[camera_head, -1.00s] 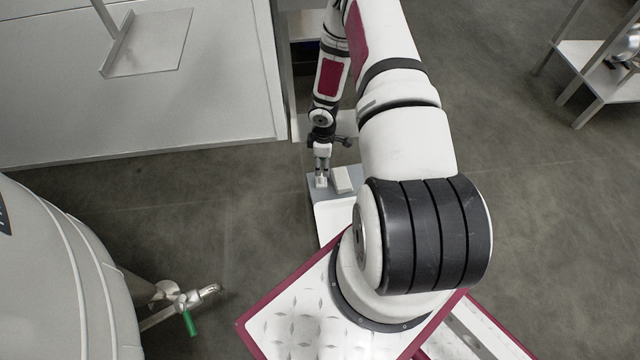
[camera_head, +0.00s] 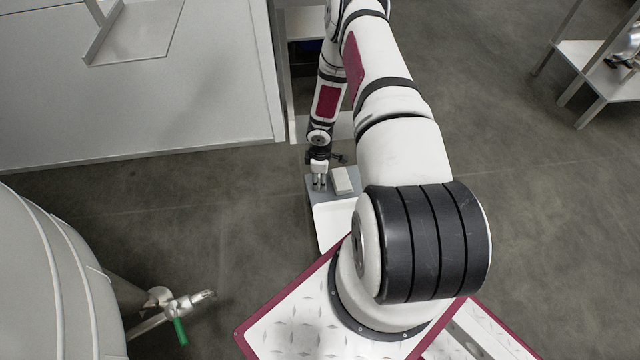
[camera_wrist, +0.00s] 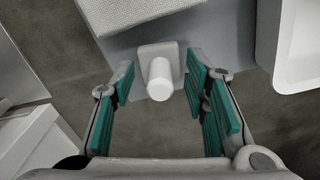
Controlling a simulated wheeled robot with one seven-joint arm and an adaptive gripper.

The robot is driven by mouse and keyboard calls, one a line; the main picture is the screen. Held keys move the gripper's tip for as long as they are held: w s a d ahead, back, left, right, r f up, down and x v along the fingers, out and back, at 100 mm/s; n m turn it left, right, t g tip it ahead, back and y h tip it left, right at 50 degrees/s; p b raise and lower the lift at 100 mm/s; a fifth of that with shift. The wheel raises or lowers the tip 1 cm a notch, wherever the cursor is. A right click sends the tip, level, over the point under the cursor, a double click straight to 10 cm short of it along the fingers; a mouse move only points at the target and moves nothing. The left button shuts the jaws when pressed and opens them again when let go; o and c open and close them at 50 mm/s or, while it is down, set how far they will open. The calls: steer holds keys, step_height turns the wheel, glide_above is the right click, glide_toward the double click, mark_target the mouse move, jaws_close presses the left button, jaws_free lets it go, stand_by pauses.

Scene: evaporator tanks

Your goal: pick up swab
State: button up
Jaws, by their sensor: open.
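A white swab (camera_wrist: 160,76), a short cylinder on a squarish base, stands near the edge of a grey surface in the wrist view. I take it to be the swab. My gripper (camera_wrist: 163,88) is open, with one teal-padded finger on each side of the swab and gaps between pads and swab. In the head view my gripper (camera_head: 320,184) points down at the grey holder on my base. The swab cannot be made out there, between the fingers.
A white textured block (camera_head: 341,180) lies just right of the gripper; it also shows in the wrist view (camera_wrist: 130,12). A white tray (camera_head: 334,228) is in front. A large tank with a green-handled valve (camera_head: 180,330) stands at lower left. A shelf (camera_head: 590,70) stands at right.

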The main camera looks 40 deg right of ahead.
jaws_close()
steer(key=shift+r, duration=0.1)
step_height(320, 180, up, 10)
steer(key=p, duration=0.4)
